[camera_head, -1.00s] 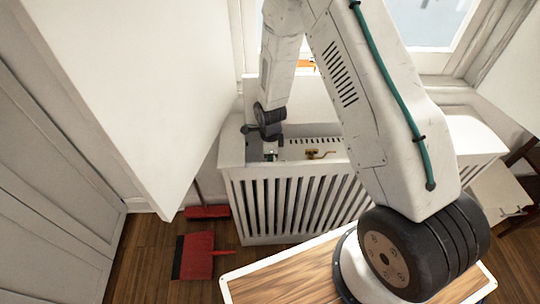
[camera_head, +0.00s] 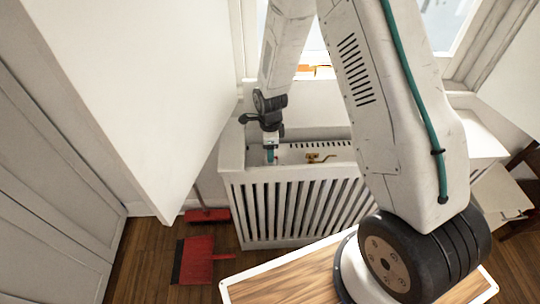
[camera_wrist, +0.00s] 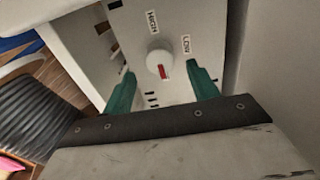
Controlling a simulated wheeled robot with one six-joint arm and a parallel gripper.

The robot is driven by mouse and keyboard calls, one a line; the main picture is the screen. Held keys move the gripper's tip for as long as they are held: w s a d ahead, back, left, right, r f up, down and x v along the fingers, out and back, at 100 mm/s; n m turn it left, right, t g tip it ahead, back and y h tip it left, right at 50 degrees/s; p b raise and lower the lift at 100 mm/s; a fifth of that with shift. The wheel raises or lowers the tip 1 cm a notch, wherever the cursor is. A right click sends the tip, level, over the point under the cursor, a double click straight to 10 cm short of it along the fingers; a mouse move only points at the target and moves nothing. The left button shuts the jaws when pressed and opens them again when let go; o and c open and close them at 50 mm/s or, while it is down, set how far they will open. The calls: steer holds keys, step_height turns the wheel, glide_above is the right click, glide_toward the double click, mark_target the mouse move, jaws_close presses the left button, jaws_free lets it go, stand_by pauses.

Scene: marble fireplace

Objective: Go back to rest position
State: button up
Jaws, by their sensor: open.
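My gripper (camera_wrist: 162,90) is open, with its two green fingers apart and nothing between them. In the wrist view a white panel lies beyond the fingers, with a white knob (camera_wrist: 158,62) that has a red mark, between the labels HIGH and LOW. The knob shows in the gap between the fingers, apart from them as far as I can tell. In the head view my gripper (camera_head: 270,155) points down over the left end of the white slatted radiator cover (camera_head: 295,205). The knob is hidden there.
A brass valve (camera_head: 320,158) sits in the cover's top, right of my gripper. A white panel (camera_head: 130,90) hangs close at the left. The window (camera_head: 425,25) is behind my arm.

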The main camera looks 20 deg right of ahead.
steer(key=shift+r, duration=0.8)
steer(key=shift+r, duration=0.35)
steer(key=s+d+r+n, duration=0.1)
steer(key=s+r+n, duration=0.35)
steer(key=r, duration=0.65)
steer(key=s+d+r+n, duration=0.1)
steer(key=s+r+n, duration=0.35)
steer(key=r, duration=0.75)
steer(key=s+r+n, duration=0.6)
steer(key=s, duration=0.4)
steer(key=s+d+r+n+t, duration=0.1)
steer(key=s+r+n, duration=0.5)
steer(key=s, duration=0.5)
steer(key=shift+s+r+n, duration=0.15)
steer(key=shift+r+n, duration=0.05)
steer(key=shift+n, duration=0.2)
